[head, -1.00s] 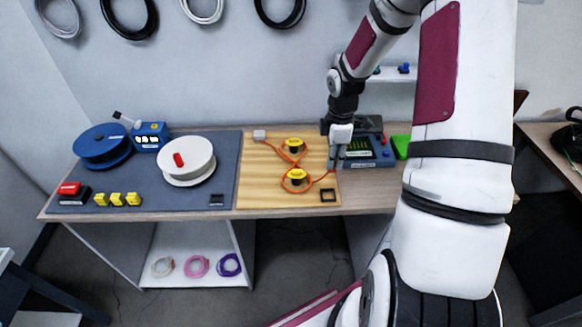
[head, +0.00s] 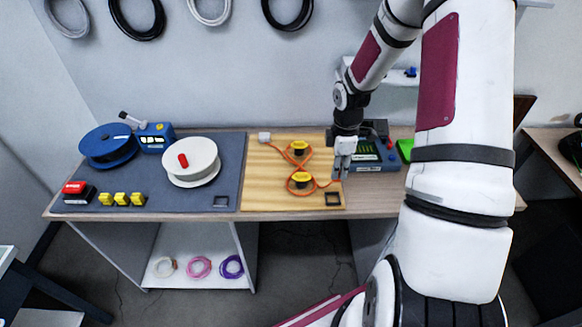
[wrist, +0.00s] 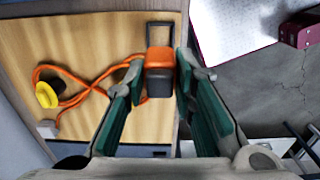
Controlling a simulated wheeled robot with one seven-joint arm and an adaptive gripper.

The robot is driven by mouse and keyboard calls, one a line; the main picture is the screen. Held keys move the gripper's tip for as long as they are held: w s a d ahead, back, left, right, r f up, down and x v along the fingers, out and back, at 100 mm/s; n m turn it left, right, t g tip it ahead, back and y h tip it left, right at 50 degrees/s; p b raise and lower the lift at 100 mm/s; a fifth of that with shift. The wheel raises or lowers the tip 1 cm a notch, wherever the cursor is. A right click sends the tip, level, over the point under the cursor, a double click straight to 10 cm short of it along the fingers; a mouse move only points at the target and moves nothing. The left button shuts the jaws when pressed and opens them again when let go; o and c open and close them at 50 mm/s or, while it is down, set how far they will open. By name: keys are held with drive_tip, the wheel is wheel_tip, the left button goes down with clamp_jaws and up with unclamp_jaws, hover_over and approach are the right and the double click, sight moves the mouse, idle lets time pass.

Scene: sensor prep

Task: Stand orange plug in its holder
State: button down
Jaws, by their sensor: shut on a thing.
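The orange plug (wrist: 159,60), with a dark grey lower part, sits between the fingers of my gripper (wrist: 160,74) in the wrist view. My gripper is shut on it. In the head view my gripper (head: 341,176) is at the right edge of the wooden board (head: 262,190), and the plug is hard to make out there. An orange cable (head: 317,187) runs from the gripper around two yellow-topped posts (head: 301,180). A black square frame, which looks like the holder (head: 333,198), lies at the board's front right corner. In the wrist view the holder (wrist: 160,30) shows just beyond the plug, partly hidden.
A white connector (head: 264,137) sits at the board's back left. A blue device (head: 376,157) stands behind and right of my gripper. A similar dark square (head: 221,202) lies on the grey mat (head: 150,207). A white spool (head: 190,168) and several yellow blocks (head: 121,199) are left.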

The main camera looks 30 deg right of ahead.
drive_tip(key=shift+f+b, duration=0.4)
drive_tip(key=shift+f, duration=2.25)
drive_tip(key=shift+f, duration=0.15)
drive_tip(key=shift+f+b, duration=0.3)
drive_tip(key=shift+f, duration=0.95)
drive_tip(key=shift+f, duration=1)
drive_tip(key=c, duration=1.2)
unclamp_jaws()
drive_tip(key=shift+c, duration=0.2)
drive_tip(key=shift+s+r+p, duration=0.1)
drive_tip(key=shift+r+p, duration=0.7)
drive_tip(key=shift+r, duration=3.2)
